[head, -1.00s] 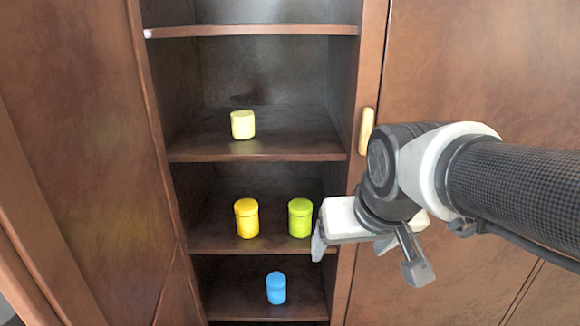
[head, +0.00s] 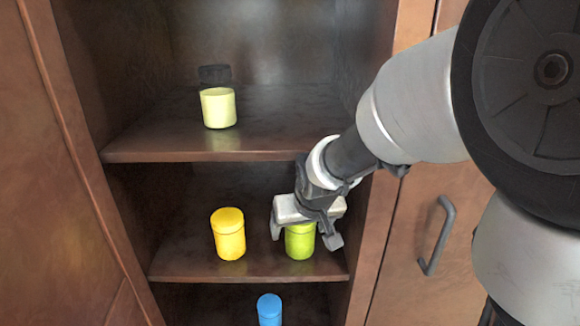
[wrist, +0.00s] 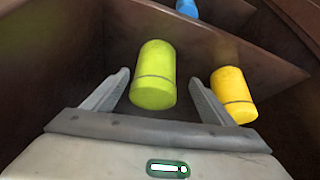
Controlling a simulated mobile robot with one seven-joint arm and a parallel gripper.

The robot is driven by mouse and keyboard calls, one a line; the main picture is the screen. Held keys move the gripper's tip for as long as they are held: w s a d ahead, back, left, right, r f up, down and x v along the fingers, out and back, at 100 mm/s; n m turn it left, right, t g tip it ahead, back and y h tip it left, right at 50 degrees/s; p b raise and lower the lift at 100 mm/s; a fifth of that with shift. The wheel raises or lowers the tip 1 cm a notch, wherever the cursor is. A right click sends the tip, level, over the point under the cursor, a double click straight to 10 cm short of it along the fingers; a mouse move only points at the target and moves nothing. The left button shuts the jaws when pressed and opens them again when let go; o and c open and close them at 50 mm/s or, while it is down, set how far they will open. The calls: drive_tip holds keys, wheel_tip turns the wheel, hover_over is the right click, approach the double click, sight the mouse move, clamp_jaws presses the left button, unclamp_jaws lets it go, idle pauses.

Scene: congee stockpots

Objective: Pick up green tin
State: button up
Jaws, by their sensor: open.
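The green tin (head: 300,243) stands upright on the middle shelf, right of the yellow tin. My gripper (head: 306,238) is open in front of it and hides its upper part in the head view. In the wrist view, the green tin (wrist: 154,77) shows just beyond and between the two spread fingers of my gripper (wrist: 160,88). I cannot tell whether a finger touches it. The right finger in that view lies between the green tin and the yellow tin.
The yellow tin (head: 228,235) stands close by on the same shelf (head: 180,266). A blue tin (head: 269,309) is below. The cabinet's right side wall is near my arm. A door handle (head: 436,235) is at right.

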drive_tip(key=shift+d+b+x, duration=0.2)
drive_tip(key=shift+b+x, duration=0.1)
drive_tip(key=shift+x, duration=1.25)
drive_tip(key=shift+d+b+x, duration=0.2)
drive_tip(key=shift+b+x, duration=0.05)
drive_tip(key=shift+x, duration=1.35)
drive_tip(key=shift+c, duration=0.3)
drive_tip(key=c, duration=1.3)
